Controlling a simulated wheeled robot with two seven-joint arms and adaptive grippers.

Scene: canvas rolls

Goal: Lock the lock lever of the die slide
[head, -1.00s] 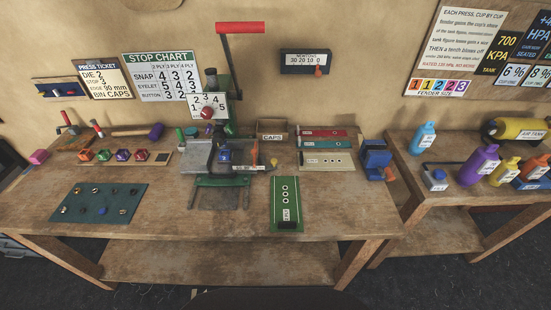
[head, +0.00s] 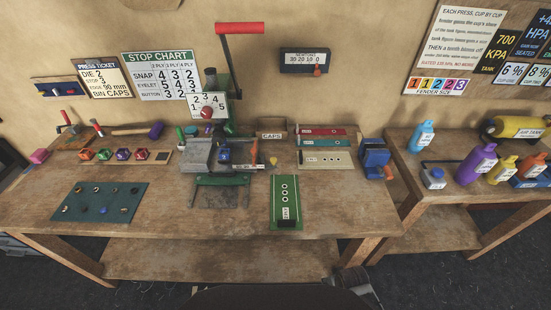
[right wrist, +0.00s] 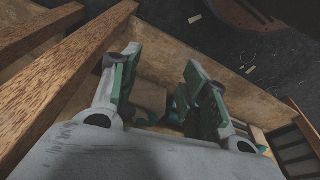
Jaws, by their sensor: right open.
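The press (head: 222,92) with its long red handle (head: 240,28) stands at the back of the bench. The die slide (head: 197,158) is at its foot, with a blue die (head: 224,155) on it. A small upright orange-red piece (head: 254,151) at the slide's right side looks like the lock lever; its exact position is too small to tell. My right gripper (right wrist: 161,60) is open and empty in the right wrist view, its green-padded fingers apart, low by the bench's wooden frame and away from the press. Part of my right arm shows at the bottom of the head view. My left gripper is not in view.
A green board (head: 286,222) lies at the front right of the bench and a teal mat (head: 75,202) at the left. Several coloured dies (head: 104,154) stand in a row. A blue device (head: 375,156) stands at the right end. The bench front between mat and board is mostly clear.

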